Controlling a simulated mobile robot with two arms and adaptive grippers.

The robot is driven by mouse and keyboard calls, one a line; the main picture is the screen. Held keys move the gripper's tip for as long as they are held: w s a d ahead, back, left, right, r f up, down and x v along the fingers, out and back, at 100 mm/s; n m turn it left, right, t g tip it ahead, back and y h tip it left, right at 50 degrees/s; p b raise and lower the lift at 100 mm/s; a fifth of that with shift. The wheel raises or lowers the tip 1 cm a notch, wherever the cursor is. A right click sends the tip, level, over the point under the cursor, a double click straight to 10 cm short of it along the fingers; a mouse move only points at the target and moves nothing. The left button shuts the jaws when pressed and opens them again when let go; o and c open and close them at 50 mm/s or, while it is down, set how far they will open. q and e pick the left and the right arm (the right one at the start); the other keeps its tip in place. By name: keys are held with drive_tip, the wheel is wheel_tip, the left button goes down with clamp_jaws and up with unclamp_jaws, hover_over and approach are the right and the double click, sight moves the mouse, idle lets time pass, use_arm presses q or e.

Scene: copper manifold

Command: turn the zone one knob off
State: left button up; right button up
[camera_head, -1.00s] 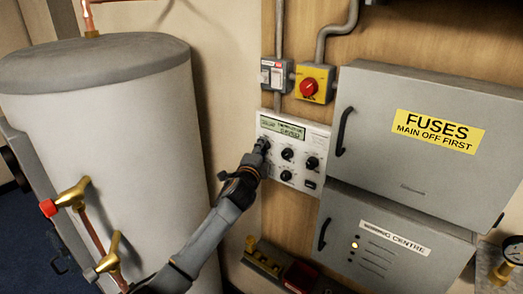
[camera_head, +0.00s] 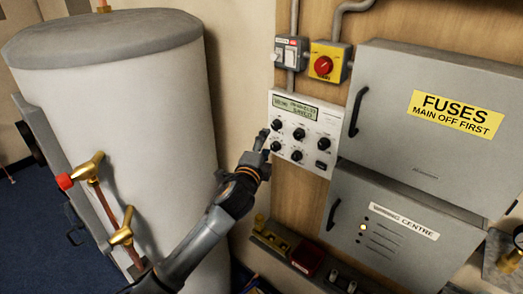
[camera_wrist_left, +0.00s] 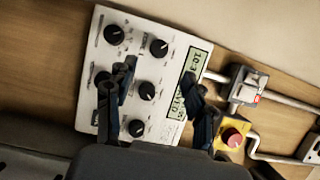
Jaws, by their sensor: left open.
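A white control panel (camera_head: 311,115) with a small green display (camera_head: 296,109) and several black knobs is on the wooden wall. Its labels are too small to read, so I cannot tell which knob is zone one. The upper left knob (camera_head: 276,124) and lower left knob (camera_head: 275,146) show beside my left gripper (camera_head: 263,143). This gripper is open and empty, at the panel's left edge. In the left wrist view its two fingers (camera_wrist_left: 160,80) are spread in front of the panel (camera_wrist_left: 181,52), and one finger partly hides a knob (camera_wrist_left: 103,78). My right gripper is not in view.
A large grey-white tank (camera_head: 130,120) with brass valves stands left of my arm. A yellow switch box with a red knob (camera_head: 323,66) is above the panel. The grey fuse cabinet (camera_head: 385,140) and wiring centre box (camera_head: 345,235) are close on the right.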

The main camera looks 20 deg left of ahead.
use_arm(q)
drive_tip(key=s, duration=0.2)
drive_tip(key=shift+s, duration=0.3)
